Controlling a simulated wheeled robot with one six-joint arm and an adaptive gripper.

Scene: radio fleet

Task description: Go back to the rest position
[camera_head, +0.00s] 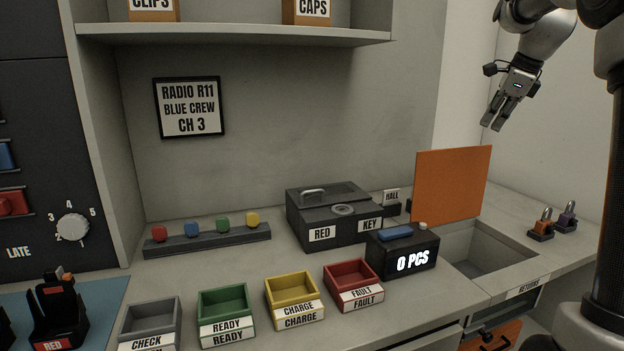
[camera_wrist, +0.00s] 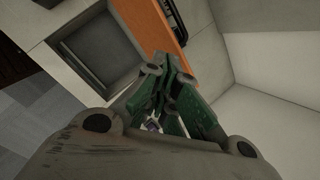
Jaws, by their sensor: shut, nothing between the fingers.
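My gripper (camera_head: 492,124) hangs in the air at the upper right of the head view, fingers pointing down and a little left. It is shut and empty. It is above and right of the upright orange panel (camera_head: 450,186), apart from it and from the counter. In the wrist view the closed fingertips (camera_wrist: 172,62) appear over the edge of the orange panel (camera_wrist: 148,22), with the open bin (camera_wrist: 98,45) to the left.
The orange panel stands beside the open bin in the counter (camera_head: 478,258). Two padlocks (camera_head: 541,222) sit right of it. A black key box (camera_head: 330,215), a counter display (camera_head: 402,250) and several small trays (camera_head: 292,290) stand left. A shelf (camera_head: 230,32) runs above.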

